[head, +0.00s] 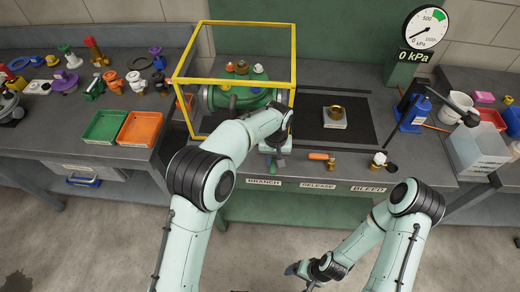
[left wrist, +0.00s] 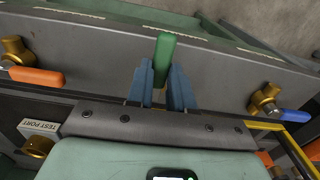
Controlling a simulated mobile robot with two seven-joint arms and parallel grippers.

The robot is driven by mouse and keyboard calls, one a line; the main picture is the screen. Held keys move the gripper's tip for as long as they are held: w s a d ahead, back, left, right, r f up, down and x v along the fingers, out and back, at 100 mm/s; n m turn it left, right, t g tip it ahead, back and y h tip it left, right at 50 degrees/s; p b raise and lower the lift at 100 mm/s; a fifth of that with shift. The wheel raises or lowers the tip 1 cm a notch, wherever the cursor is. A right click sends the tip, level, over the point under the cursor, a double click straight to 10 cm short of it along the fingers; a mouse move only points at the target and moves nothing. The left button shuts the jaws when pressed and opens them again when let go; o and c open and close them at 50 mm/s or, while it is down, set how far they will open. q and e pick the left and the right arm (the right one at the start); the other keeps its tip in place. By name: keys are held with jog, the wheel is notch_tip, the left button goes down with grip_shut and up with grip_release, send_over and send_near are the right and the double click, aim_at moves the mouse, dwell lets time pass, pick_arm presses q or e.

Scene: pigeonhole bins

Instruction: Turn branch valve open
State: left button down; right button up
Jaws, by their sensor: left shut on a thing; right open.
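The branch valve's green lever (left wrist: 164,50) is between the blue fingers of my left gripper (left wrist: 161,88) in the left wrist view. The gripper is shut on it. The lever points toward the bench's front edge, and the valve body under it is hidden. In the head view my left gripper (head: 273,160) is at the bench front, above the BRANCH label (head: 264,183); the lever cannot be made out there. My right gripper (head: 301,274) is open and empty, low in front of the bench and away from the valves.
The orange-handled valve (head: 322,157) and bleed valve (head: 378,160) stand right of my left gripper. A blue-handled valve (left wrist: 267,100) shows in the wrist view. A yellow frame (head: 235,22) surrounds green pipework (head: 245,97). The gauge (head: 428,27) display reads 0 kPa.

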aim_at(274, 163)
pick_arm(q)
jog(key=shift+d, duration=0.15)
pick_arm(e)
jog(key=shift+w, duration=0.1)
pick_arm(q)
jog(key=c, duration=1.2)
grip_release()
jog(key=shift+o, duration=0.2)
notch_tip(274, 163, up, 6)
jog(key=shift+w+r+p, duration=0.1)
jog(key=shift+w+p, duration=0.05)
jog(key=shift+p, duration=1)
pick_arm(e)
jog(key=shift+t, duration=0.3)
jog(key=w+r, duration=0.3)
jog(key=shift+w, duration=0.25)
pick_arm(q)
jog(key=shift+s, duration=0.2)
pick_arm(e)
jog(key=shift+s, duration=0.1)
pick_arm(q)
jog(key=shift+r, duration=0.25)
notch_tip(274, 163, up, 13)
